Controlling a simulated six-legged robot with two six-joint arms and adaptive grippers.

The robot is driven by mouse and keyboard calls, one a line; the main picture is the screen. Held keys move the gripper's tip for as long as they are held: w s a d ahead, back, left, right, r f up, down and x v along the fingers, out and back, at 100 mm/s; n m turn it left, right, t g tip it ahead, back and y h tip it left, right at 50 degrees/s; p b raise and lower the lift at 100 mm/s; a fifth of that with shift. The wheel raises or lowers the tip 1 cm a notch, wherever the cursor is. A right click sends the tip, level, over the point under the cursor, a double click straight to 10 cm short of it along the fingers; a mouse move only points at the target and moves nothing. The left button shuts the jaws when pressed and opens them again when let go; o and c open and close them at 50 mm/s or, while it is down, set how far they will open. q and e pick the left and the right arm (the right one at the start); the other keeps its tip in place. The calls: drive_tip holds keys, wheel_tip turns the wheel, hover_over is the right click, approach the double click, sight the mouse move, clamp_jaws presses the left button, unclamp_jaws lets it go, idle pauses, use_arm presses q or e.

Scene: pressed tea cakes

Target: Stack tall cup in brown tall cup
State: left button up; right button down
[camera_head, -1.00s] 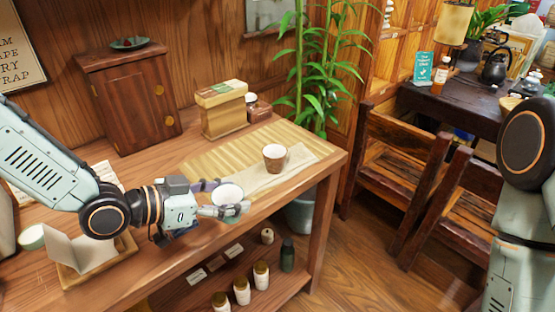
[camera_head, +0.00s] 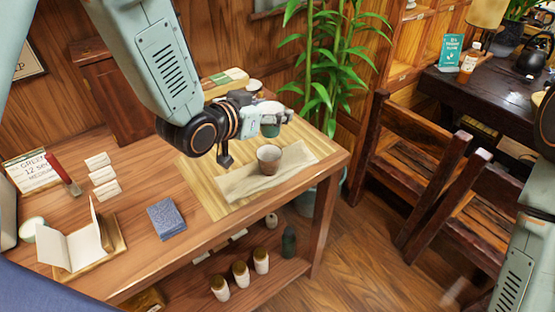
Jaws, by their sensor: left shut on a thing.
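The brown tall cup (camera_head: 268,160) stands upright on a pale cloth on the table, its open mouth up. My left gripper (camera_head: 276,118) is above and just behind it in the picture, shut on a tall cup (camera_head: 270,130) with a greenish side. The fingers and wrist hide much of the held cup. Its lower end shows just above the brown cup's rim; whether they touch I cannot tell. My right arm shows along the right edge, but its gripper is out of view.
The pale cloth (camera_head: 240,186) lies on a bamboo mat (camera_head: 205,190). A blue box (camera_head: 166,218), an open booklet (camera_head: 75,246) and small cards (camera_head: 103,175) lie to the left. A plant (camera_head: 325,80) stands behind the right end. Wooden chairs (camera_head: 415,165) are at right.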

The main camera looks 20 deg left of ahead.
sight(264, 133)
use_arm(q)
drive_tip(key=shift+w+a+r, duration=0.15)
drive_tip(key=shift+w, duration=0.2)
drive_tip(key=shift+a+f, duration=0.25)
drive_tip(key=shift+f, duration=0.35)
drive_tip(key=shift+a+f, duration=0.25)
drive_tip(key=shift+f, duration=0.3)
drive_tip(key=f, duration=0.2)
drive_tip(key=d+f, duration=0.1)
drive_tip(key=shift+s+f+b, duration=0.1)
drive_tip(key=shift+f+b, duration=0.3)
drive_tip(key=f, duration=0.4)
drive_tip(key=shift+a, duration=0.4)
drive_tip(key=shift+d+r, duration=0.1)
drive_tip(key=shift+d, duration=0.2)
drive_tip(key=o, duration=1.2)
drive_tip(key=shift+a, duration=0.2)
drive_tip(key=shift+d, duration=0.15)
